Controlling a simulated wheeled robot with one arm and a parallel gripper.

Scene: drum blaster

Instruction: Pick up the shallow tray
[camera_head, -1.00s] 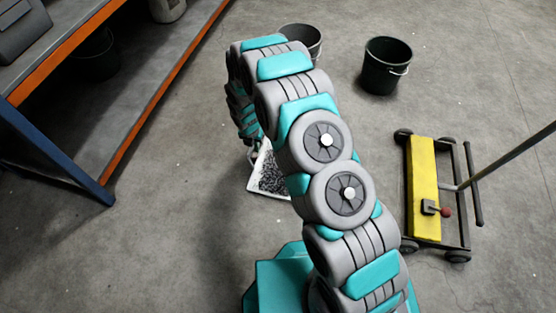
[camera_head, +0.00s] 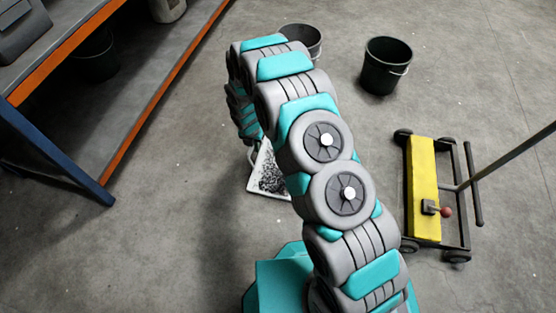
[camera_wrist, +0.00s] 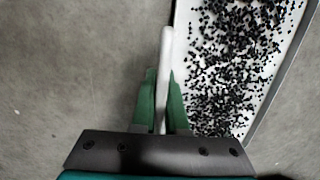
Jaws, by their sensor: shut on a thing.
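The shallow tray (camera_head: 267,190) is white with many small black pellets spread over its bottom. In the head view it shows only in part, behind my arm. In the head view my gripper is mostly hidden behind my arm. I cannot tell whether the tray touches the floor.
Two dark buckets stand on the floor, one behind my arm (camera_head: 304,40) and one to its right (camera_head: 386,68). A yellow wheeled cart (camera_head: 424,190) with a long handle is at right. A workbench (camera_head: 130,75) with an orange edge and blue leg is at left. Open concrete floor lies between.

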